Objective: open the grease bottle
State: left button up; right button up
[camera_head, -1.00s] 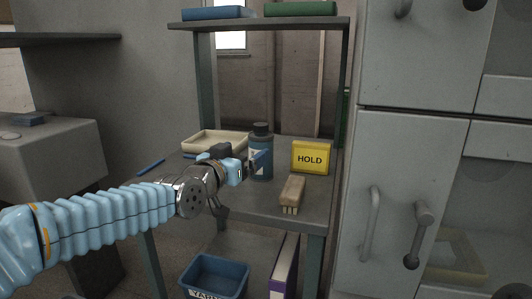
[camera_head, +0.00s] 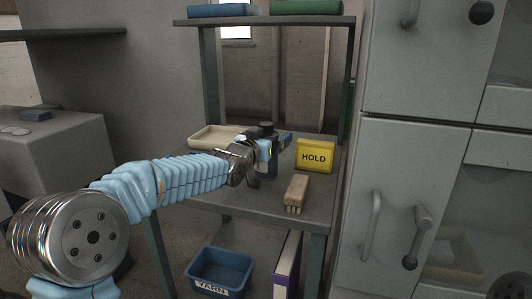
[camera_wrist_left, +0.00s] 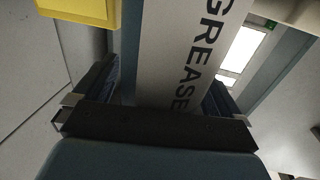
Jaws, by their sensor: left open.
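The grease bottle (camera_head: 272,166) is dark blue with a black cap (camera_head: 266,126) on top. It stands upright on the grey table shelf. My left gripper (camera_head: 274,146) has come in from the left at the bottle's upper part, below the cap. In the left wrist view the bottle's white label reading GREASE (camera_wrist_left: 185,55) lies between the two fingers of the gripper (camera_wrist_left: 158,92), which are open. I cannot tell whether the fingers touch it. The cap is out of the left wrist view. My right gripper is not in view.
A cream tray (camera_head: 212,138) lies behind my left arm. A blue yarn bin (camera_head: 219,272) and a purple binder (camera_head: 287,266) are below. A grey cabinet (camera_head: 405,150) stands at the right.

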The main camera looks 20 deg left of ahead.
aim_at(269, 124)
pick_arm(q)
jog(key=shift+c, duration=0.4)
jog(key=c, duration=1.3)
jog(key=shift+r, duration=0.1)
jog(key=shift+r, duration=0.5)
notch_tip(269, 124, up, 2)
jog(key=shift+r, duration=0.2)
jog(key=shift+s+d+r+p, duration=0.6)
jog(key=shift+s+d+r, duration=1.8)
jog(key=shift+s, duration=0.2)
jog(key=shift+s+d+r+p, duration=0.6)
jog(key=shift+s+d+r, duration=1.75)
jog(key=shift+s, duration=0.2)
